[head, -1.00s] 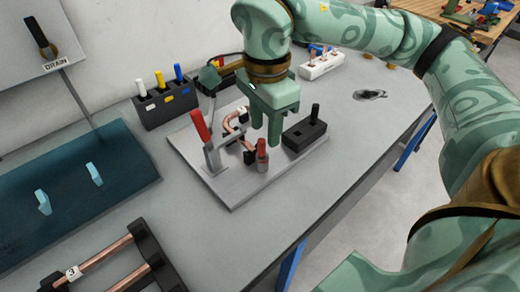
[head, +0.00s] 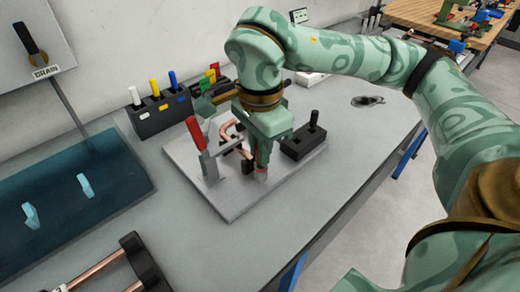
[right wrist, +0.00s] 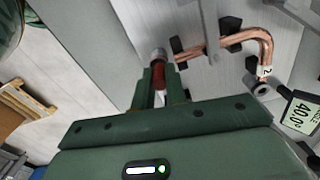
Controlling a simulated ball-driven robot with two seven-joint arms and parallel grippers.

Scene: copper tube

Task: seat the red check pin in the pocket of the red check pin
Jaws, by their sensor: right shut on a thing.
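The red check pin (right wrist: 159,76) is between the fingers of my right gripper (right wrist: 158,88) in the right wrist view, with a silver collar (right wrist: 158,55) at its far end. In the head view my right gripper (head: 265,150) is low over the front part of the light grey plate (head: 228,205) and shut on the pin, which it mostly hides. The silver collar (head: 261,174) shows just below the fingers, at or very near the plate. I cannot tell which opening is the red check pin's pocket. My left gripper is not in view.
A red-handled clamp (head: 197,135) and bent copper tube (head: 229,128) stand left of my gripper. A black block (head: 297,147) with a black knob is close on its right. A rack (head: 160,118) with white, yellow and blue handles stands behind.

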